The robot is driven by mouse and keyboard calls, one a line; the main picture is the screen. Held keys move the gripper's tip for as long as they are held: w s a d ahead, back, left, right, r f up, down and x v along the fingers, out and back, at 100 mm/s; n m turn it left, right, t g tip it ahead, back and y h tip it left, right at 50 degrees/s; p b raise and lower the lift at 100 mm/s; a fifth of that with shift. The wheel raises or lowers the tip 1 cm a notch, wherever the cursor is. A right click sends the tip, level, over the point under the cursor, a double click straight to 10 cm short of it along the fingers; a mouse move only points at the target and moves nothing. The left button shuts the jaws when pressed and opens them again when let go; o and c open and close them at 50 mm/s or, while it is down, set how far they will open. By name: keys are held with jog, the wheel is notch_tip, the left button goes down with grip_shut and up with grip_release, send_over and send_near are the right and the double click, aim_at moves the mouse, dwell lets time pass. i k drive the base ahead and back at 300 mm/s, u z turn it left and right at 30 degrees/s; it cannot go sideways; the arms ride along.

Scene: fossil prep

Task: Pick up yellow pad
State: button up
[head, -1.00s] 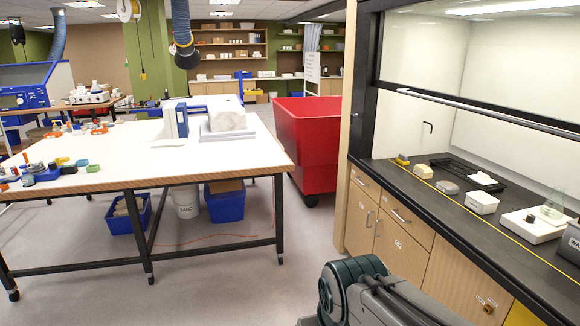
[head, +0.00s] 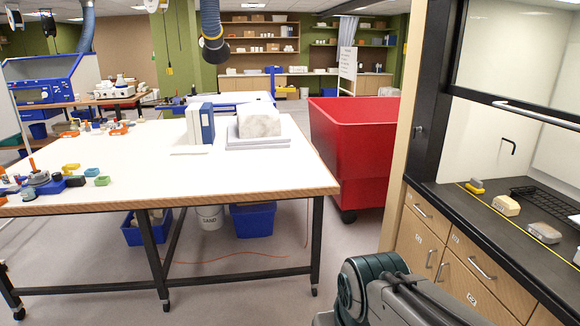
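A small yellow block (head: 71,168) lies among little coloured pieces on the left part of the white worktable (head: 150,165). A yellow-and-grey item (head: 475,186) lies on the black counter at the right. I cannot tell for sure which of these is the yellow pad. My arm is folded at the bottom of the head view, right of centre. My gripper is not in view.
A blue binder (head: 207,124) and a pale stone block (head: 259,122) stand on the table. Wooden cabinets (head: 455,265) under the black counter border the right. Grey floor (head: 225,300) lies clear in front of the table.

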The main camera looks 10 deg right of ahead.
aim_at(475, 186)
jog(key=z, duration=0.1)
jog(key=i, duration=1.55)
jog(key=z, duration=0.85)
jog(key=i, duration=1.25)
jog(key=z, duration=1.65)
jog(key=i, duration=0.75)
jog(key=z, duration=0.5)
